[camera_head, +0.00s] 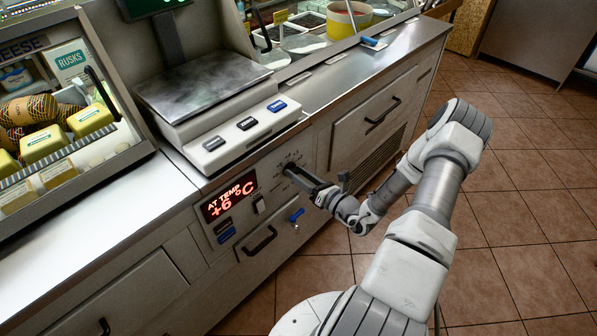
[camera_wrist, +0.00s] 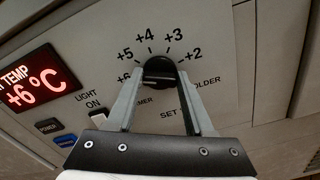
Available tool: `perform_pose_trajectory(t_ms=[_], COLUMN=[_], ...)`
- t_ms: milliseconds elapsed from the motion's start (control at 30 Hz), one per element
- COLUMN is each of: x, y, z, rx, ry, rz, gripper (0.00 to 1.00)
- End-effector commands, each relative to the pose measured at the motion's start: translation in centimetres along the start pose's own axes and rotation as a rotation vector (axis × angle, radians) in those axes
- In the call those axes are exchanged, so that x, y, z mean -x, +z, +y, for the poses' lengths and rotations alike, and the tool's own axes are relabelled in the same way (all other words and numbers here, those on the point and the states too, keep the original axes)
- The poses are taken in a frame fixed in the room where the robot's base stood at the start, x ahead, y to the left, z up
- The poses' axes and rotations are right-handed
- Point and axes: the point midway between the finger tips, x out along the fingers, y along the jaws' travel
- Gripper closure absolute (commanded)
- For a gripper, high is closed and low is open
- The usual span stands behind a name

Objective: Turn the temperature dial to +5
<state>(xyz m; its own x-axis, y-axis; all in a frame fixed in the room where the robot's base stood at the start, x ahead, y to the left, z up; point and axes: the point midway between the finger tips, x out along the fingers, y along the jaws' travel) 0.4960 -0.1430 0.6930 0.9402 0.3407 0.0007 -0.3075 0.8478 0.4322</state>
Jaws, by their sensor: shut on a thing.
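The temperature dial (camera_wrist: 158,70) is a dark round knob on the counter's front panel, with a printed scale (camera_wrist: 145,35) from +2 to +6 above and around it. My gripper (camera_wrist: 159,78) is shut on the dial, one finger at each side. In the head view my gripper (camera_head: 293,170) meets the panel and hides most of the dial. I cannot tell which mark the dial's pointer faces. The red display (camera_head: 229,197) left of the dial reads "AT TEMP +6 °C"; it also shows in the wrist view (camera_wrist: 35,88).
A light switch (camera_wrist: 97,115), dark and blue buttons (camera_head: 226,231) and a blue-handled key (camera_head: 296,215) sit near the dial. Drawer handles (camera_head: 257,244) stick out below. A scale (camera_head: 205,90) stands on the counter above. The tiled floor at right is clear.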

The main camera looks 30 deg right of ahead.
Motion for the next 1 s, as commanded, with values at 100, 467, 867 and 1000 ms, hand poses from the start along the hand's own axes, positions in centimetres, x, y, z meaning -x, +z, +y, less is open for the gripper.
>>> perform_pose_trajectory(t_ms=[100, 467, 867, 1000], x=[-0.12, -0.16, -0.17, -0.18], y=[0.19, 0.11, -0.04, -0.06], z=[0.08, 0.0, -0.03, -0.02], rx=[-0.095, -0.329, -0.425, -0.427], ry=[0.001, 0.002, 0.002, 0.003], rz=[-0.001, -0.001, 0.001, 0.001], gripper=[1.0, 1.0, 1.0, 1.0])
